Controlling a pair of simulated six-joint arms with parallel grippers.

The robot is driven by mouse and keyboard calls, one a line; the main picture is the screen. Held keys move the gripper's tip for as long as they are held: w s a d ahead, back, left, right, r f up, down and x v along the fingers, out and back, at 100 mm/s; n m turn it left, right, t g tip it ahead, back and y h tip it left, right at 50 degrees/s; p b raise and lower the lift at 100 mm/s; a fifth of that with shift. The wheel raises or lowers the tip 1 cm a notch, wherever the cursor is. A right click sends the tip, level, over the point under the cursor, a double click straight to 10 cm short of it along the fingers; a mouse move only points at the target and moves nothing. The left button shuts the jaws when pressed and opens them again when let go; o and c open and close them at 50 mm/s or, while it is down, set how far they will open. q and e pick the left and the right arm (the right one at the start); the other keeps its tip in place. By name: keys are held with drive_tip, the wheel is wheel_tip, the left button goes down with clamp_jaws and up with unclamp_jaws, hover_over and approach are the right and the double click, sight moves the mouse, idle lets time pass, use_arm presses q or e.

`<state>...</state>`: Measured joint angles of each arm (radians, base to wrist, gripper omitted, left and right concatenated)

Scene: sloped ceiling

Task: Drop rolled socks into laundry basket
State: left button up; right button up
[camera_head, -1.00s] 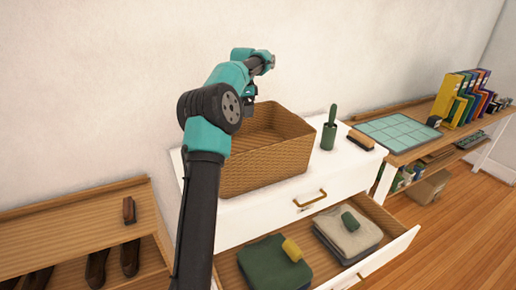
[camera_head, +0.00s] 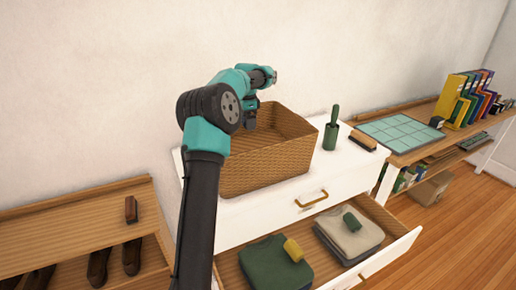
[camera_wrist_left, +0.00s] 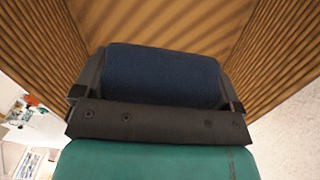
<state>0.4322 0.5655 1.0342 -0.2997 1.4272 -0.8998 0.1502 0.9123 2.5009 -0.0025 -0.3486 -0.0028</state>
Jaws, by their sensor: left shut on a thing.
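My left gripper (camera_head: 250,122) points down over the left back part of the woven laundry basket (camera_head: 268,166) on the white dresser top. In the left wrist view, the gripper (camera_wrist_left: 162,78) is shut on a navy rolled sock (camera_wrist_left: 162,75), with the basket's ribbed inner walls (camera_wrist_left: 275,55) on both sides and its floor beyond. In the open drawer, a yellow rolled sock (camera_head: 293,250) lies on a dark green folded garment, and a green rolled sock (camera_head: 352,221) lies on a beige folded one. My right gripper is not in view.
The open drawer (camera_head: 403,243) sticks out below the basket. A shoe shelf (camera_head: 75,226) is at left, a desk with binders at right.

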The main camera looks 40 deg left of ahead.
use_arm(q)
drive_tip(key=shift+f, duration=0.35)
drive_tip(key=o, duration=0.6)
drive_tip(key=shift+r, duration=0.1)
